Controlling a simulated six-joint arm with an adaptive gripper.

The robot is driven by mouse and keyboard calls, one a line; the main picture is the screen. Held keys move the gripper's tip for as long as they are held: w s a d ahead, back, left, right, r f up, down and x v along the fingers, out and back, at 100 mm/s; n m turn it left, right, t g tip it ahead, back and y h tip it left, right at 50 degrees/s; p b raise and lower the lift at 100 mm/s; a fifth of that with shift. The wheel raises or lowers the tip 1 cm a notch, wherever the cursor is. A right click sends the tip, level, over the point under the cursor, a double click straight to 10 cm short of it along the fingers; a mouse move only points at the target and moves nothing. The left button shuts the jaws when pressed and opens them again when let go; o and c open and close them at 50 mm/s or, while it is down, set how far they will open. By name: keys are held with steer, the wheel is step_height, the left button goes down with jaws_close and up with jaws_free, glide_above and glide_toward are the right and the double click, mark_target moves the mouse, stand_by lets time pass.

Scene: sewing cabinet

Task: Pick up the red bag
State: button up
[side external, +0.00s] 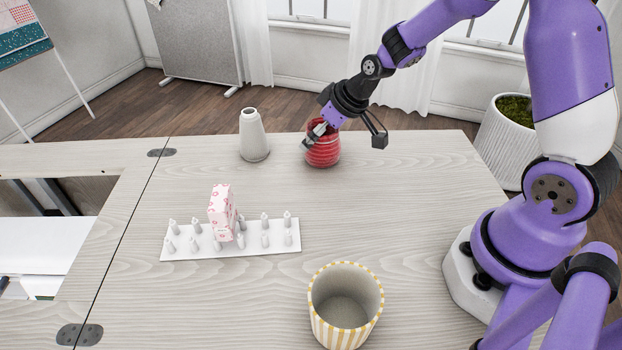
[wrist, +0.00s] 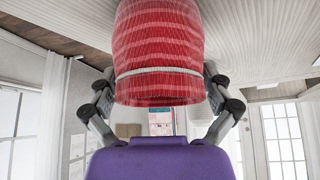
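The red bag (side external: 323,152) is a round, red striped vessel standing upright near the back edge of the table. It also shows large at the top of the wrist view (wrist: 160,55), with a pale band near its rim. My gripper (side external: 316,133) is at the bag's upper part, reaching in from the upper right and tilted down. In the wrist view the fingers (wrist: 160,88) are spread wide, one on each side of the bag. The bag hides the fingertips there, and I cannot tell whether they touch it.
A pale vase (side external: 254,137) stands left of the bag. A white spool rack (side external: 185,251) with several spools and a pink patterned box (side external: 221,211) is at centre left. A yellow-striped bin (side external: 345,331) is at the front. The table's middle right is clear.

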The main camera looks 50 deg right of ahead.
steer(key=c, duration=0.4)
steer(key=shift+r, duration=0.1)
